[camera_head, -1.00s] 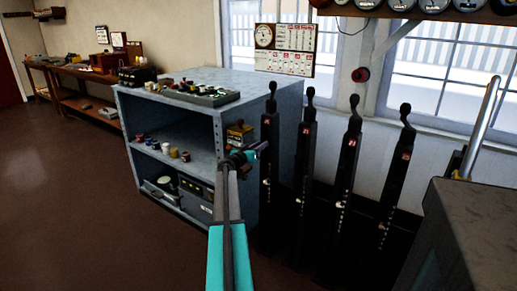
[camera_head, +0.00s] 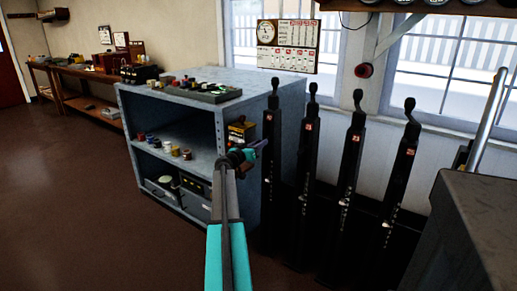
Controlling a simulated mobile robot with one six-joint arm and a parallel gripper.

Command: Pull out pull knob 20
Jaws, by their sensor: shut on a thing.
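My gripper (camera_head: 256,148) is at the end of my arm in the middle of the head view, small and dark with teal and purple parts. Its tips are at the left side of the leftmost black lever post (camera_head: 269,190), at about mid-height. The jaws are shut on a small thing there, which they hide. I take it to be pull knob 20, but I cannot read its number. The leftmost post stands upright with a rounded handle (camera_head: 274,90) on top and a small red label.
Several more black lever posts (camera_head: 349,165) stand in a row to the right. A blue-grey shelf unit (camera_head: 222,160) with small items stands close to the left of my gripper. A dark grey block (camera_head: 480,230) is at the front right. Open brown floor (camera_head: 90,210) lies left.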

